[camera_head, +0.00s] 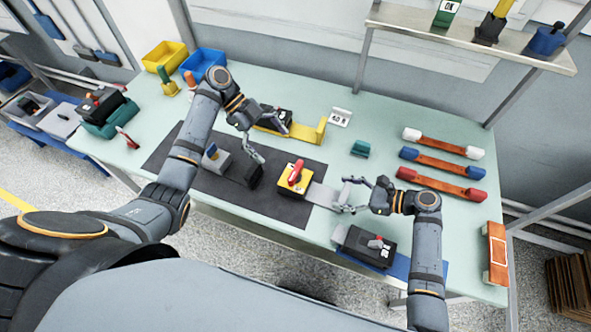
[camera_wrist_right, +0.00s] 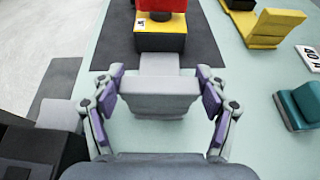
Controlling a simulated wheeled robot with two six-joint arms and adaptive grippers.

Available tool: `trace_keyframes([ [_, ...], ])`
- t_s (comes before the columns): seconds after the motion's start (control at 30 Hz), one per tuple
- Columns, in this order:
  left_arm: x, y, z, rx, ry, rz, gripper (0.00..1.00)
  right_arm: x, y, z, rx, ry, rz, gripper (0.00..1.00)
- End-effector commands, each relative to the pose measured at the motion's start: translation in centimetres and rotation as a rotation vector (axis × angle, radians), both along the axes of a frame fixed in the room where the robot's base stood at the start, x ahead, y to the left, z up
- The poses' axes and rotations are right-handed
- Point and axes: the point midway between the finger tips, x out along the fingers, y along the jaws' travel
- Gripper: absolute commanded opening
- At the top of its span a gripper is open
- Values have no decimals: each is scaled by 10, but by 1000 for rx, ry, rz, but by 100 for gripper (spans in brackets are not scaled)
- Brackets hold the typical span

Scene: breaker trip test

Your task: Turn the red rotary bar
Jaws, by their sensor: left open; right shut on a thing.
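The red rotary bar (camera_head: 296,173) sits on top of a yellow and black box (camera_head: 290,186) on the dark mat. In the right wrist view the red part (camera_wrist_right: 160,20) shows at the top edge, partly cut off. My right gripper (camera_head: 341,195) is to the right of that box, shut on a light grey block (camera_wrist_right: 160,97). The block's narrower end (camera_head: 318,192) points toward the box; whether they touch is unclear. My left gripper (camera_head: 272,136) is open above the back of the mat, behind and left of the red bar, apart from it.
A black device (camera_head: 276,118) with a yellow bracket (camera_head: 305,131) stands behind the red bar. A grey unit (camera_head: 215,158) is left on the mat (camera_head: 175,172). A black device (camera_head: 366,247) lies in front of my right gripper. A teal block (camera_head: 360,149) and several coloured bars lie right.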

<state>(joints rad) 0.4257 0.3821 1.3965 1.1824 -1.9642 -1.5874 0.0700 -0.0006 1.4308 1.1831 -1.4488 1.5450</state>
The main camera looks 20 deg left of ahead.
Motion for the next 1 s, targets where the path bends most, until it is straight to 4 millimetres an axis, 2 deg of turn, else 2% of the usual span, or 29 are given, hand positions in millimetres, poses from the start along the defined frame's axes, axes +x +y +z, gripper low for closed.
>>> trace_keyframes([
  [0.2,-9,-36,-35,-4,2,-1,100,-1,0,-1,-2,2,1,16],
  [0.4,-15,-61,-62,-1,2,1,100,-1,0,-1,-2,2,1,16],
  [0.6,-17,-72,-74,1,1,1,100,-1,0,-1,-2,2,1,16],
  [0.83,-17,-73,-75,2,0,1,100,-1,0,-1,-2,3,1,16],
  [0.87,-17,-73,-75,2,0,1,99,-1,0,-1,-2,3,1,16],
  [1.0,-17,-73,-75,2,0,1,80,-1,0,-1,-2,3,1,16],
])
